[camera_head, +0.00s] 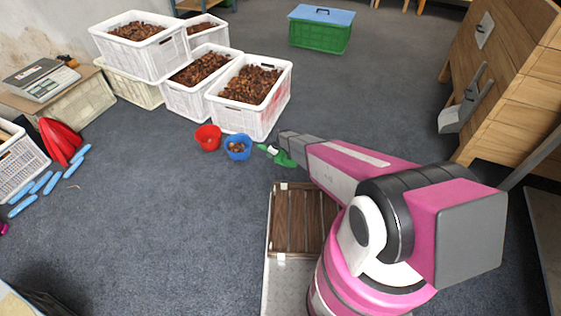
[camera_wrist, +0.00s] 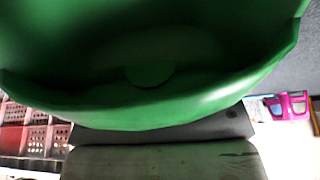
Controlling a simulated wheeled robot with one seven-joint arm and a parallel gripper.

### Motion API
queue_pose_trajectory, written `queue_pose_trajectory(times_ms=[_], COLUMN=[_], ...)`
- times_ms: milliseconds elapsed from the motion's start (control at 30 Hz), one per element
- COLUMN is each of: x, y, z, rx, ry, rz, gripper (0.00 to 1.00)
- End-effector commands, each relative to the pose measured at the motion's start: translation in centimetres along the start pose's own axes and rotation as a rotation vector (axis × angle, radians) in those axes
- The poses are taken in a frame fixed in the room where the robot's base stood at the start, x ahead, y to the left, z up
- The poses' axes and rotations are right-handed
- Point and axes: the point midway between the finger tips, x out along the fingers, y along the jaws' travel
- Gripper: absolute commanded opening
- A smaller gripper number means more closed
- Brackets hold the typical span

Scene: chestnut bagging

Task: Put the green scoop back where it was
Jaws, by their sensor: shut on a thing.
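The green scoop (camera_head: 284,159) is in my gripper (camera_head: 283,146), off to the right of the blue bucket. In the head view it looks small and part of it is hidden by the gripper. In the wrist view the scoop's green bowl (camera_wrist: 150,75) fills the upper part of the picture, close to the camera, and looks empty. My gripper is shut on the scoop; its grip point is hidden.
A blue bucket (camera_head: 238,147) with some chestnuts and a red bucket (camera_head: 208,137) stand on the floor before white crates (camera_head: 263,122) of chestnuts. A green box with a blue lid (camera_head: 320,42) stands behind. A wooden cabinet (camera_head: 520,85) is at right.

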Motion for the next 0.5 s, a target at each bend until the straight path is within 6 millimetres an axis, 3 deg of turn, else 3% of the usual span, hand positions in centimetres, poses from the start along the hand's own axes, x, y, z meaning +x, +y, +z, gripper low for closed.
queue_pose_trajectory(times_ms=[233,500], x=[2.2,6.3], y=[1.2,5.3], z=[-0.6,-2.4], rx=[-0.013,-0.012], ry=[0.003,0.003], rz=[-0.004,-0.004], gripper=[0.0,0.0])
